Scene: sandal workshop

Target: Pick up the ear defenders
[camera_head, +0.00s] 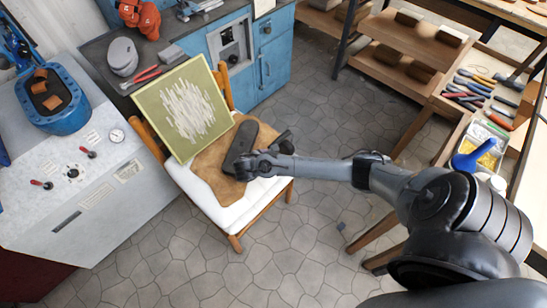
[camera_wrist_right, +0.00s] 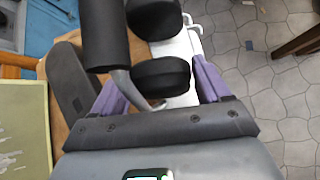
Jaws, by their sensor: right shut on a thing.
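The ear defenders (camera_wrist_right: 160,78) show in the right wrist view as black padded cups on a grey band. They lie between the two purple fingers of my right gripper (camera_wrist_right: 158,92), which is shut on them over the chair seat. In the head view the dark ear defenders (camera_head: 285,139) show partly beside my right gripper (camera_head: 262,162); the wrist and fingers hide the rest. I cannot tell whether they touch the seat. My left gripper is in neither view.
The wooden chair (camera_head: 221,214) has a white seat, a brown hide (camera_head: 208,168), a dark sole (camera_head: 246,133) and a green-bordered picture (camera_head: 150,101). A grey machine (camera_head: 60,180) stands left, a blue cabinet (camera_head: 275,58) behind, and a tool bench (camera_head: 455,122) right.

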